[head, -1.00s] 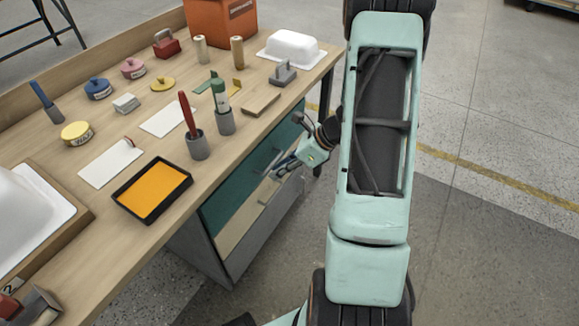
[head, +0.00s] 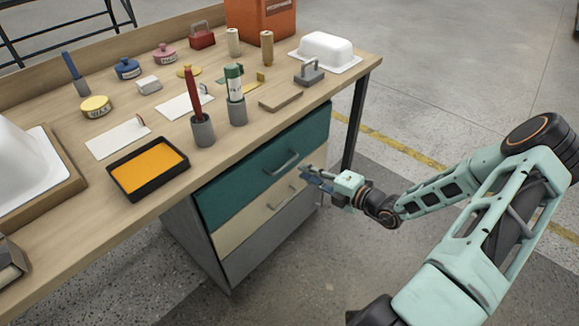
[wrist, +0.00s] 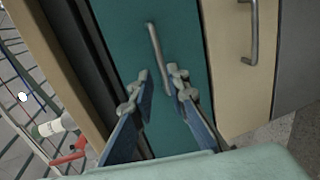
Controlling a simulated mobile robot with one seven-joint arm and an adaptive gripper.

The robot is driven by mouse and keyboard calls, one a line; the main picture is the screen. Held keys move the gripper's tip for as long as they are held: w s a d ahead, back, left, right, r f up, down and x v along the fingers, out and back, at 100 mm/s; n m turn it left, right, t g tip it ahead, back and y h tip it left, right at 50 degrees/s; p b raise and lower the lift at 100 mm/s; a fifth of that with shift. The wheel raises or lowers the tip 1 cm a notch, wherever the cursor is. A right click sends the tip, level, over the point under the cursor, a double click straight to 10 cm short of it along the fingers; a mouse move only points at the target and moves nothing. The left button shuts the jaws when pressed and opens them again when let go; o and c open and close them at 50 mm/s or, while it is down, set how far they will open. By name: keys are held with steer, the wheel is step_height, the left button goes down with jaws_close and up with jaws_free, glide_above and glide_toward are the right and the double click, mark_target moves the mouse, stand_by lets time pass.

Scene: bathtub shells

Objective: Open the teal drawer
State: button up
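The teal drawer (head: 240,182) is the top drawer of the cabinet under the workbench, and its front looks flush with the cabinet. Its metal bar handle (head: 281,165) is bare. My gripper (head: 306,175) is to the right of the handle in the head view and apart from it. In the wrist view the teal drawer front (wrist: 180,28) fills the middle, and the handle (wrist: 158,52) lies ahead of the fingers. My gripper (wrist: 156,86) is open there, with nothing between its fingertips.
A cream drawer (head: 250,211) with its own handle and a grey drawer (head: 272,233) sit below. The bench top (head: 240,140) overhangs the drawers and carries cups, tins and an orange tray (head: 150,172). A dark bench leg (head: 354,125) stands near my gripper. Floor to the right is clear.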

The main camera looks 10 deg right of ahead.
mark_target(288, 164)
steer(key=b+x, duration=0.2)
steer(key=x, duration=0.7)
steer(key=shift+c, duration=0.6)
jaws_close()
steer(key=shift+s+d+r, duration=0.1)
steer(key=shift+s, duration=0.05)
steer(key=f+p+v, duration=0.3)
steer(key=p+v, duration=0.1)
steer(key=v, duration=1.1)
steer(key=s+f+p+v, duration=0.1)
steer(key=f+p+v, duration=0.2)
steer(key=v, duration=1.3)
steer(key=shift+s+d+f+p, duration=0.3)
steer(key=shift+d+p, duration=0.15)
steer(key=shift+p, duration=0.1)
steer(key=shift+o, duration=0.6)
jaws_free()
